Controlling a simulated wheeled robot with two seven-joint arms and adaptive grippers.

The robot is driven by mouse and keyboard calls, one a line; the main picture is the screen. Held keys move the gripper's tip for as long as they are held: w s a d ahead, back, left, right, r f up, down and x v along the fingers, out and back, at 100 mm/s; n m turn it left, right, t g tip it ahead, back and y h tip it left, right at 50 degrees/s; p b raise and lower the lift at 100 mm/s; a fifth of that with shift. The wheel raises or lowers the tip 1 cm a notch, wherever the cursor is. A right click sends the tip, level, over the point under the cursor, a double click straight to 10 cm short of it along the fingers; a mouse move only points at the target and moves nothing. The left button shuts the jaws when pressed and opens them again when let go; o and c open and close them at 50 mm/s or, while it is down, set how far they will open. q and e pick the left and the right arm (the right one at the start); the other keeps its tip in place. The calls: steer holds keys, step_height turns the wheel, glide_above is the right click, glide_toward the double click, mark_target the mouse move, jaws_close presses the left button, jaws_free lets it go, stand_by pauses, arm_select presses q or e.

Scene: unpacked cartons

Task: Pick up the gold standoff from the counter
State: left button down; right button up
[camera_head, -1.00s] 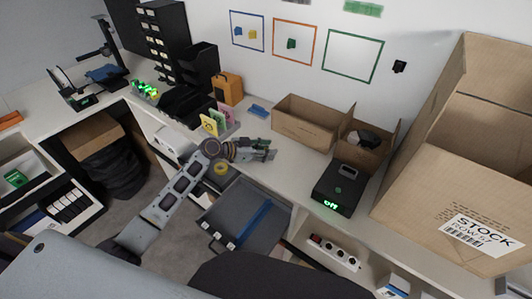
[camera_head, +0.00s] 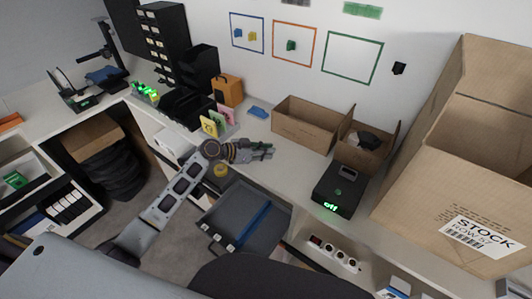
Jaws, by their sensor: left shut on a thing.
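My left gripper (camera_head: 262,151) reaches in from the left and hangs over the counter (camera_head: 290,166), in front of the small open carton. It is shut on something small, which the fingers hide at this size. I take this to be the gold standoff, but I cannot make out its shape or colour. No gold standoff shows loose on the counter. My right gripper is not in the picture.
A small open carton (camera_head: 304,128) and another carton (camera_head: 362,152) stand behind my gripper. A black scale (camera_head: 338,190) with a green display sits to the right. A large STOCK carton (camera_head: 455,190) fills the right side. Coloured cards (camera_head: 212,124) stand left of the gripper.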

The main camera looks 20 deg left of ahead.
arm_select(q)
steer(key=shift+r, duration=0.65)
step_height(320, 180, up, 8)
steer(key=shift+f+b, duration=0.15)
steer(key=shift+b, duration=0.2)
steer(key=shift+r, duration=0.4)
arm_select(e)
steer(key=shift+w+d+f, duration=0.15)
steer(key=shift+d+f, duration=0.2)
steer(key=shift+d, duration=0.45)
